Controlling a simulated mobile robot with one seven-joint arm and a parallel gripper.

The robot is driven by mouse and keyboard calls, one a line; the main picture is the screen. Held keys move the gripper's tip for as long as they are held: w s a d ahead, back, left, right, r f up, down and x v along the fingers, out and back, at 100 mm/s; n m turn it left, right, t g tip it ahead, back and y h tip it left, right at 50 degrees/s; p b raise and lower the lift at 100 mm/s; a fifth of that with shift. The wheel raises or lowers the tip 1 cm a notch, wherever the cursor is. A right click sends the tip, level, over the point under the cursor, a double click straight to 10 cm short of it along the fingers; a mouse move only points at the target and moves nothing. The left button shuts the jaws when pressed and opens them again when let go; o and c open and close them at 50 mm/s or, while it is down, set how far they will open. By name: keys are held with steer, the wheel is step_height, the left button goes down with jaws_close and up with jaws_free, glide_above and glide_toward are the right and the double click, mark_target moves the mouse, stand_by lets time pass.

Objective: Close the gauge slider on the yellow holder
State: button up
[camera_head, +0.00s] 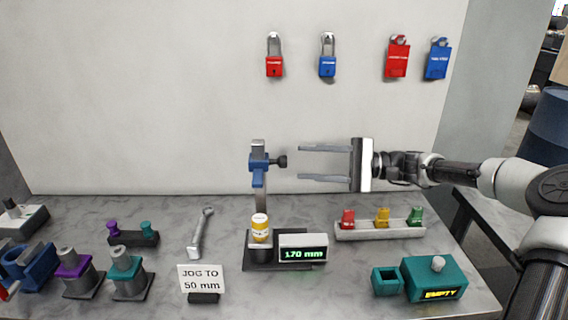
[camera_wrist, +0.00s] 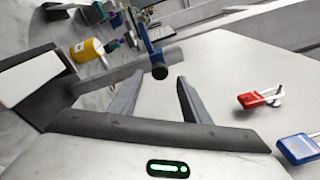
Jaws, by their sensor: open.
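The gauge's blue slider (camera_head: 258,163) sits high on an upright metal column (camera_head: 260,200), with a dark round knob (camera_head: 280,162) on its right side. Below it, a yellow holder with a white top (camera_head: 260,229) stands in a dark socket on a black base. The slider is well above the holder, with a wide gap between. My gripper (camera_head: 300,164) is open and empty, its fingers pointing left toward the knob, just short of it. In the wrist view the knob (camera_wrist: 159,72) shows beyond and between the fingertips (camera_wrist: 153,79); the yellow holder (camera_wrist: 88,51) is at upper left.
A display (camera_head: 303,253) reads 170 mm; a card (camera_head: 201,279) says "JOG TO 50 mm". A wrench (camera_head: 201,232) lies left of the gauge. A tray (camera_head: 380,231) with coloured pieces and a teal box (camera_head: 434,277) stand at right. Padlocks (camera_head: 274,65) hang on the wall.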

mark_target(284, 162)
steer(key=a, duration=0.6)
steer(key=shift+w+a, duration=0.3)
steer(key=shift+w, duration=0.05)
